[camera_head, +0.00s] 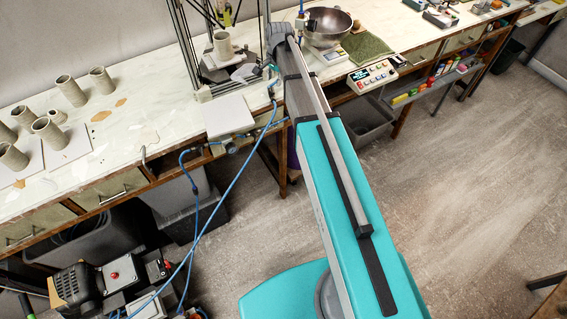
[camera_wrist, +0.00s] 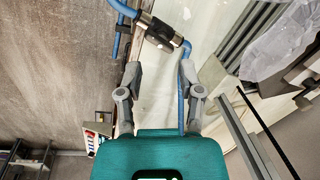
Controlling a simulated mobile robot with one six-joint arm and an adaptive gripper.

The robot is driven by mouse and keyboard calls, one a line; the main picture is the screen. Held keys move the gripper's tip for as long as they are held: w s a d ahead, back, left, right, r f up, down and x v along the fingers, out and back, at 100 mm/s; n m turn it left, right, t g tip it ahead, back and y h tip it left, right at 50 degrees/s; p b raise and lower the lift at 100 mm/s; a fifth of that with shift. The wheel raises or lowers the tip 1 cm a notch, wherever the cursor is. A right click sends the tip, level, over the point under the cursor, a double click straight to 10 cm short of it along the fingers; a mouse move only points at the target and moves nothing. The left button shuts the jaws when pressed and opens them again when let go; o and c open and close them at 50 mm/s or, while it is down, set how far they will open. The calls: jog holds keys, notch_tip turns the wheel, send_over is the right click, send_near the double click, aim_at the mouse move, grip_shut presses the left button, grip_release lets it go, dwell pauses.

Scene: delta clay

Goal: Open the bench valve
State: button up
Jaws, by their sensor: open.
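The bench valve (camera_wrist: 159,32) shows at the top of the wrist view as a dark body between two metal fittings on a blue hose line. In the head view a dark fitting (camera_head: 230,146) with blue hoses at the bench's front edge looks like the same valve. My gripper (camera_wrist: 160,70) is open and empty, with its two grey fingers spread. The valve lies beyond the fingertips and no contact shows. A blue hose (camera_wrist: 182,85) runs down between the fingers' lines of sight, near the right finger. In the head view my arm hides most of my gripper.
The pale bench top (camera_head: 145,117) holds several clay pots (camera_head: 70,91) at left and a metal frame at the middle. A steel bowl (camera_head: 327,26) and a button box (camera_head: 372,77) stand farther right. Grey bins (camera_head: 174,194) sit under the bench. Floor at right is clear.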

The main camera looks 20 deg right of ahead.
jog(key=shift+s+r+p, duration=0.5)
jog(key=shift+r+p, duration=3.7)
jog(key=shift+r, duration=0.3)
jog(key=s+f+n+b, duration=0.2)
jog(key=s+f+b, duration=0.4)
jog(key=f+b, duration=0.6)
jog(key=s+a+f+n+b, duration=0.1)
jog(key=s+f+n+b, duration=0.1)
jog(key=s+f+b, duration=0.4)
jog(key=s+a+f+n+g+h+b, duration=0.1)
jog(key=s+f+n+b, duration=0.2)
jog(key=f+b, duration=1.4)
jog(key=s, duration=0.4)
jog(key=shift+f+b, duration=0.35)
jog(key=shift+f, duration=0.05)
jog(key=o, duration=0.5)
jog(key=shift+o, duration=0.5)
jog(key=shift+r, duration=0.15)
notch_tip(320, 180, up, 36)
jog(key=m+p, duration=1.5)
jog(key=p, duration=2.1)
send_over(273, 89)
jog(key=shift+w+f, duration=0.1)
jog(key=shift+f, duration=0.1)
